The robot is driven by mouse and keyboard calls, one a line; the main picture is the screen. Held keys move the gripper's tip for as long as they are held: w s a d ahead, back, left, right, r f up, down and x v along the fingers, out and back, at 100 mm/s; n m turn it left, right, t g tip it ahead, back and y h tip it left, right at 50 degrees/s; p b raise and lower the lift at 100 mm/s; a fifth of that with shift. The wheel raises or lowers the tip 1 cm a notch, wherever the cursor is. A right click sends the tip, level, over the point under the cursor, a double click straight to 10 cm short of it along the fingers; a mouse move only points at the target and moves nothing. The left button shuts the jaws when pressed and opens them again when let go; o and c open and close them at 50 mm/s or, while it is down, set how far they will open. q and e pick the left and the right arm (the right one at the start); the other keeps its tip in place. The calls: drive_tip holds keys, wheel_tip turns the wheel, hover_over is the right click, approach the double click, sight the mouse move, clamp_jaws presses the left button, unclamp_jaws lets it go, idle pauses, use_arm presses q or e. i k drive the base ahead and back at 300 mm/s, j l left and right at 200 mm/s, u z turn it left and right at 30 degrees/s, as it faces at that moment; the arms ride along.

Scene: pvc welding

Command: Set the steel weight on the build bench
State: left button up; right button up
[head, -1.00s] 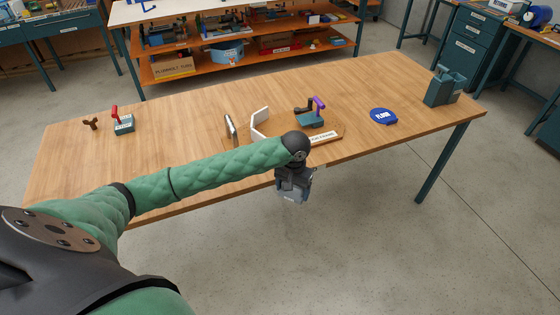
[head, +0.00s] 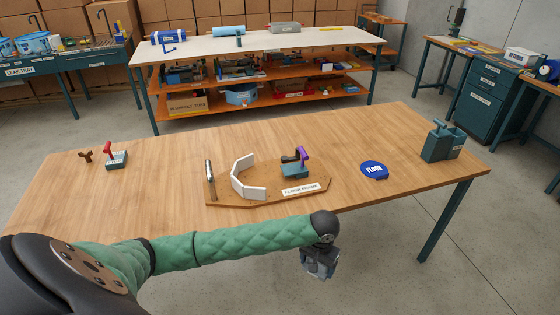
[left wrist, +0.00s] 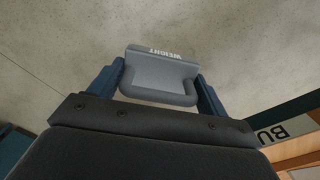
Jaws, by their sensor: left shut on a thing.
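My left gripper (head: 320,262) hangs off the near edge of the wooden build bench (head: 135,200), over the floor. In the left wrist view, its blue fingers (left wrist: 160,88) are shut on the grey steel weight (left wrist: 158,72), which bears the word WEIGHT. In the head view the weight is small, dark and partly hidden by the gripper, so I cannot make out its outline. Part of the bench's edge sign (left wrist: 286,130) shows at the right of the left wrist view. My right gripper is in neither view.
On the bench are a floor frame board (head: 230,201) with white brackets (head: 242,178), a purple-handled clamp (head: 297,165), a blue disc (head: 374,170), a teal holder (head: 443,142) and a red-handled clamp (head: 115,158). The left front and back right of the top are clear.

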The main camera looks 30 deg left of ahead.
sight(406, 163)
drive_tip(key=i+l, duration=0.35)
drive_tip(key=l, duration=0.15)
drive_tip(key=i+l, duration=0.3)
drive_tip(key=l, duration=0.2)
drive_tip(key=i+l, duration=0.35)
drive_tip(key=l, duration=0.2)
